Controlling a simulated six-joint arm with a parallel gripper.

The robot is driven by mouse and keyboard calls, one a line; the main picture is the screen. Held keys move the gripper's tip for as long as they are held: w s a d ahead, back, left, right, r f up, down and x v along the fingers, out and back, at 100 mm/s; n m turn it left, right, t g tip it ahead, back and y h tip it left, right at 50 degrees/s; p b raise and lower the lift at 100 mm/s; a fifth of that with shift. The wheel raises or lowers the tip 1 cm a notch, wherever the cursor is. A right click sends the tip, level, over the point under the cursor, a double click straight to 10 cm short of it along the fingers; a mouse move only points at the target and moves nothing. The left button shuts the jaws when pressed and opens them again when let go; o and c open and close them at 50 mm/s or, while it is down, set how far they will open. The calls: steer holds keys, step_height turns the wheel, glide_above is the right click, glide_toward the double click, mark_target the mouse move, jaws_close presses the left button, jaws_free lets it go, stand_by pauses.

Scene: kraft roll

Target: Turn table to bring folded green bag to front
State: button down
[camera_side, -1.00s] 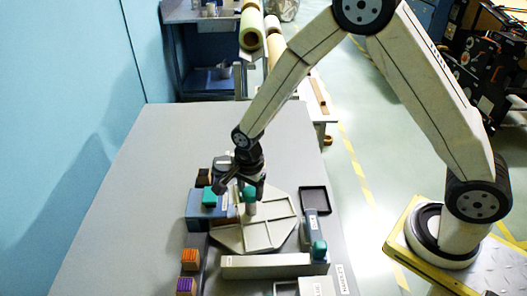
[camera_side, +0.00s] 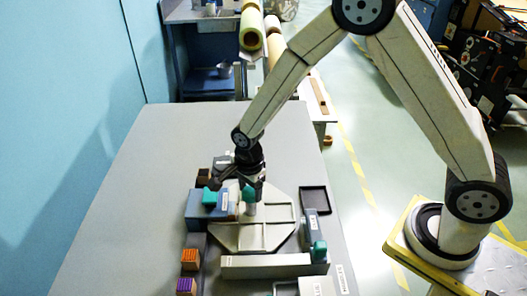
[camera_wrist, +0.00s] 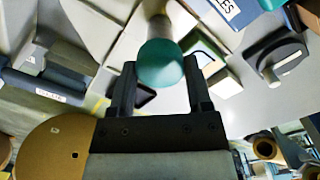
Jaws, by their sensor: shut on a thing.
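The turntable (camera_side: 265,238) is a pale grey, many-sided disc with raised dividers. A green-topped knob (camera_side: 250,194) stands up from it on a pale post. My gripper (camera_side: 249,188) is over the turntable with its fingers around this knob. In the wrist view the knob's rounded green top (camera_wrist: 160,64) shows between the two dark fingers of my gripper (camera_wrist: 161,82). I cannot make out the folded green bag for certain; a small green-edged patch (camera_wrist: 205,50) shows beside the knob in the wrist view. Blue housing partly covers the turntable's left side.
A blue box (camera_side: 202,213) with a green knob stands left of the turntable. A grey bar (camera_side: 270,266) lies in front, a blue-grey block (camera_side: 313,228) and dark tray (camera_side: 313,200) at right. Orange (camera_side: 190,258) and purple (camera_side: 185,286) blocks sit front left. The table's left is clear.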

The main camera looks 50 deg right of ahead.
jaws_free()
steer(key=shift+r, duration=0.1)
steer(key=shift+r, duration=3.85)
steer(key=shift+d, duration=0.1)
steer(key=shift+s+d+r+n, duration=0.4)
steer(key=shift+s+d+n, duration=0.25)
steer(key=shift+n, duration=0.45)
steer(key=s+d+n+t, duration=0.1)
steer(key=s+d+n, duration=0.1)
steer(key=n, duration=0.3)
steer(key=s+d+r+n, duration=0.1)
steer(key=s+d+n, duration=0.2)
steer(key=s+n, duration=0.2)
steer(key=s+d+r+n+t, duration=0.1)
steer(key=s+d+n, duration=0.1)
steer(key=s+n, duration=0.2)
steer(key=shift+s+d+r+n+t, duration=0.15)
steer(key=shift+d+n+t, duration=0.2)
steer(key=shift+n, duration=0.55)
